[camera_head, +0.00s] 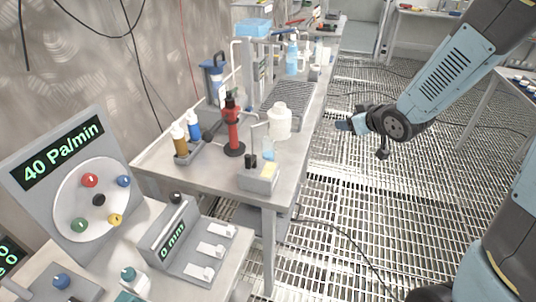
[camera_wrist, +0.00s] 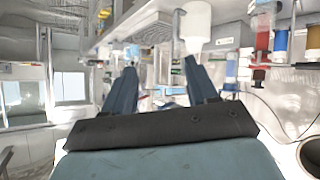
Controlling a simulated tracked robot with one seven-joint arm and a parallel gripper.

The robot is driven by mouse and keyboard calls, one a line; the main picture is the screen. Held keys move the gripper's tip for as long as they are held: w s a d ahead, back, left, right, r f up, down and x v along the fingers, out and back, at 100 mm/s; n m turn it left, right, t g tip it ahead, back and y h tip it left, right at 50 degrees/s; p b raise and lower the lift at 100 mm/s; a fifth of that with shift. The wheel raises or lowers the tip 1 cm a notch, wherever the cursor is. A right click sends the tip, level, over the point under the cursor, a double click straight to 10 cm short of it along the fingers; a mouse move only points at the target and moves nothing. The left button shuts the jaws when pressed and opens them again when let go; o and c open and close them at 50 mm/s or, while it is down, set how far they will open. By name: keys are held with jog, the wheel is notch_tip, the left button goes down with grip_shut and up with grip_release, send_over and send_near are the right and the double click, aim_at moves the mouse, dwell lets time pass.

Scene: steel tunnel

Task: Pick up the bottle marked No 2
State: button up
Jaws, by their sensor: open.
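I cannot read a No 2 mark on any bottle. A brown bottle (camera_head: 180,140) and a blue bottle (camera_head: 193,126), both with pale caps, stand in a small grey holder (camera_head: 189,154) at the bench's left side. A larger white bottle (camera_head: 279,122) stands near the bench's right edge. In the wrist view, which looks upside down, the white bottle (camera_wrist: 198,22), blue bottle (camera_wrist: 281,42) and brown bottle (camera_wrist: 313,42) show at the top. My gripper (camera_head: 343,125) is off the bench's right edge, apart from the bottles. Its fingers (camera_wrist: 160,64) are open and empty.
A red stand-like device (camera_head: 233,130) rises between the holder and white bottle. A gauge panel (camera_head: 95,185) stands nearer. The grated floor (camera_head: 345,190) right of the bench is mostly free.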

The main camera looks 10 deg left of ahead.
jog(key=s+a+f+n+g+y, duration=0.1)
jog(key=s+a+f+n+y, duration=0.1)
jog(key=a+f+y, duration=0.35)
jog(key=n+g+y, duration=0.1)
jog(key=n+g, duration=0.1)
send_near(273, 146)
jog(key=x, duration=0.4)
jog(key=f+x, duration=0.1)
jog(key=x, duration=0.2)
jog(key=shift+w+d, duration=0.15)
jog(key=shift+w, duration=0.05)
jog(key=shift+r+x, duration=0.15)
jog(key=shift+x, duration=1.15)
jog(key=shift+r+x, duration=0.15)
jog(key=shift+x, duration=1.15)
jog(key=shift+s, duration=0.1)
jog(key=shift+c, duration=0.5)
jog(key=c, duration=0.8)
jog(key=shift+o, duration=0.2)
